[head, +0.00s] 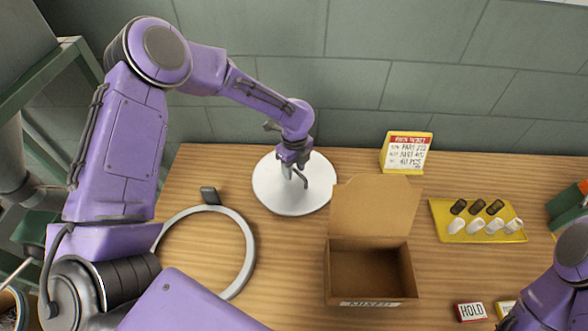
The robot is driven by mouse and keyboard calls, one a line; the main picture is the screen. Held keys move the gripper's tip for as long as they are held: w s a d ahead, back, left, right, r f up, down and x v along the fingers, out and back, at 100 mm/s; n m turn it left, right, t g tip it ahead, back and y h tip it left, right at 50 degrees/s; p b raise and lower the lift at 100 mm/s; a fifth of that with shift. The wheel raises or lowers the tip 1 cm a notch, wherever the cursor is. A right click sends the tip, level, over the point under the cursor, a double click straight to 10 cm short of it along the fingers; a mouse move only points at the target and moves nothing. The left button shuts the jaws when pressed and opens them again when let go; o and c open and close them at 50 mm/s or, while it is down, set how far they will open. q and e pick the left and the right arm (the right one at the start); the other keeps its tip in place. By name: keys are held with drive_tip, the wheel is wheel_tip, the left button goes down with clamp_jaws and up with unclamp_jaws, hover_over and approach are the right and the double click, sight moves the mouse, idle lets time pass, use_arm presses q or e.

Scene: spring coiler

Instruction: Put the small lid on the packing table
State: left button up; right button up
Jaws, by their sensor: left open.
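A round white disc (271,198), which looks like the small lid, lies flat on the wooden table (300,235) near its back edge. My left gripper (296,181) is over the disc, fingers pointing down. It is open, with nothing visible between the fingers. Whether the fingertips touch the disc is hard to tell. The gripper and wrist cover part of the disc's back right. Part of my right arm shows at the lower right corner, but its gripper is out of view.
A grey ring (247,237) with a dark clasp lies left of the disc. An open cardboard box (372,243) stands right of it. A tiled wall bounds the back.

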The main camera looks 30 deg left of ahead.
sight(294, 168)
use_arm(q)
wheel_tip(294, 168, up, 11)
drive_tip(key=b, duration=0.1)
drive_tip(key=shift+b, duration=0.3)
